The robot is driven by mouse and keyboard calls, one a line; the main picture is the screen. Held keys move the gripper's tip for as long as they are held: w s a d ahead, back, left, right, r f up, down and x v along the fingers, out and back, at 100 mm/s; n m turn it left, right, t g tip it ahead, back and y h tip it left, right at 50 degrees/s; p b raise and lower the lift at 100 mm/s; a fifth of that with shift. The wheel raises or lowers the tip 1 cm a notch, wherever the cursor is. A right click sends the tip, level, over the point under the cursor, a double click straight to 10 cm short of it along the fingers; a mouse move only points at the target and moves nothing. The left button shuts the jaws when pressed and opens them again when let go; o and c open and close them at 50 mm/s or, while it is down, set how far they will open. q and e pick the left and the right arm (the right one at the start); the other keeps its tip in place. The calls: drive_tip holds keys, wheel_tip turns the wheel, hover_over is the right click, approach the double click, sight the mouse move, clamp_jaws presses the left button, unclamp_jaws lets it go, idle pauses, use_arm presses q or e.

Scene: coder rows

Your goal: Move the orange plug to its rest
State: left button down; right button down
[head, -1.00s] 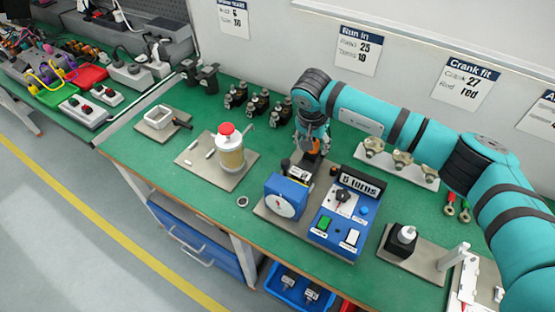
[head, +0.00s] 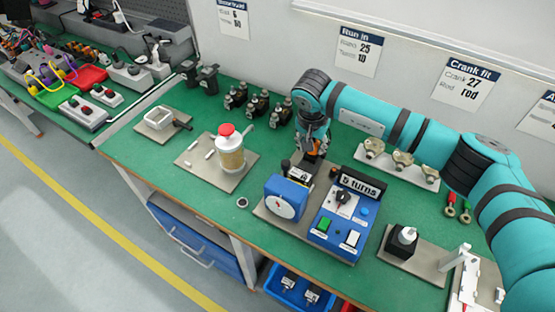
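The orange plug (head: 322,147) is a small orange patch at the fingers of my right gripper (head: 313,147), mostly hidden by them. It sits just above the back end of the dark and silver fixture (head: 299,171) behind the blue dial unit (head: 286,197). My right gripper points down there, its fingers around or against the plug. Whether they are closed on it is too small to tell. Whether the plug touches the fixture is hidden. My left gripper is out of view.
A blue control box (head: 341,216) with a "5 turns" sign stands right of the dial unit. A red-capped jar (head: 229,152) stands to the left. Dark fittings (head: 258,106) and a rack of brass parts (head: 402,160) are at the back.

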drive_tip(key=shift+r, duration=0.25)
drive_tip(key=shift+w+d+p+v, duration=0.15)
drive_tip(key=shift+p+v, duration=0.15)
drive_tip(key=shift+v, duration=0.4)
drive_tip(key=shift+w+p+v, duration=0.15)
drive_tip(key=shift+p+v, duration=0.15)
drive_tip(key=shift+v, duration=0.4)
drive_tip(key=shift+w+d+p+v, duration=0.15)
drive_tip(key=shift+p+v, duration=0.15)
drive_tip(key=shift+v, duration=0.4)
drive_tip(key=shift+r, duration=0.1)
drive_tip(key=shift+w+p+v, duration=0.15)
drive_tip(key=shift+p+v, duration=0.2)
drive_tip(key=shift+v, duration=0.35)
drive_tip(key=shift+w+p+v, duration=0.15)
drive_tip(key=shift+p+v, duration=0.2)
drive_tip(key=shift+v, duration=0.35)
drive_tip(key=s+a+b, duration=0.2)
drive_tip(key=s+a, duration=0.3)
drive_tip(key=a, duration=0.4)
drive_tip(key=s+a+b, duration=0.3)
drive_tip(key=s+a, duration=0.2)
drive_tip(key=a, duration=0.4)
drive_tip(key=shift+s+a, duration=0.4)
